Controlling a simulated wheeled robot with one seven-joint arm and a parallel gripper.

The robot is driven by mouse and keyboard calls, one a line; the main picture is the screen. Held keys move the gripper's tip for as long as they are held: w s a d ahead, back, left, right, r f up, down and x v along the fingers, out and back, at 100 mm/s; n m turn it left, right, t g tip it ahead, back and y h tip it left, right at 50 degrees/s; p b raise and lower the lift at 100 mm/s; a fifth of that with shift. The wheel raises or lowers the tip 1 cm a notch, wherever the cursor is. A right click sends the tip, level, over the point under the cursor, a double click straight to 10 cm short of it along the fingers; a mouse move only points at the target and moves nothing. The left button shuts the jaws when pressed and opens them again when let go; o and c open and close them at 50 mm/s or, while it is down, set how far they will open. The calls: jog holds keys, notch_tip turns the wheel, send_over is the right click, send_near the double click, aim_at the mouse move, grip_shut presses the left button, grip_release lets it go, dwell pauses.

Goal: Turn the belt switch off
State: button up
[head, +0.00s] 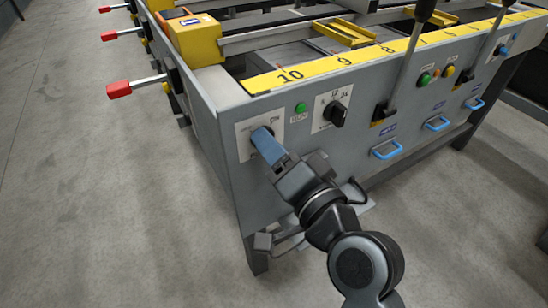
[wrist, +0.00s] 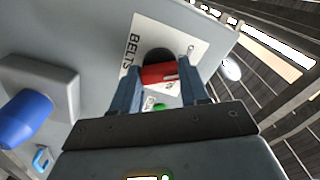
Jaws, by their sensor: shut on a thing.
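The belt switch (wrist: 156,74) is a red grip on a black round base, on a white plate (wrist: 140,38) lettered BELTS in the wrist view. In the head view the plate (head: 244,140) is at the left end of the grey front panel, with ON at its upper right. My gripper (head: 264,140) reaches the plate there and hides most of the switch. In the wrist view its two blue fingers (wrist: 160,80) are on either side of the red grip, shut on it. I cannot tell whether the switch points to ON or OFF.
A green RUN lamp (head: 300,108) and a black rotary selector (head: 333,113) are just right of the plate. Further right are long levers (head: 403,75) and blue handles (head: 386,151). Red-tipped rods (head: 120,89) stick out from the table's left side. The floor at left is clear.

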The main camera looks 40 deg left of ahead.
jog(key=shift+f+n+b, duration=0.15)
jog(key=shift+n+b, duration=0.6)
jog(key=shift+n, duration=0.55)
jog(key=o, duration=1.1)
jog(key=shift+c, duration=0.2)
jog(key=v, duration=0.7)
jog(key=shift+d+p, duration=0.4)
jog(key=shift+s, duration=0.15)
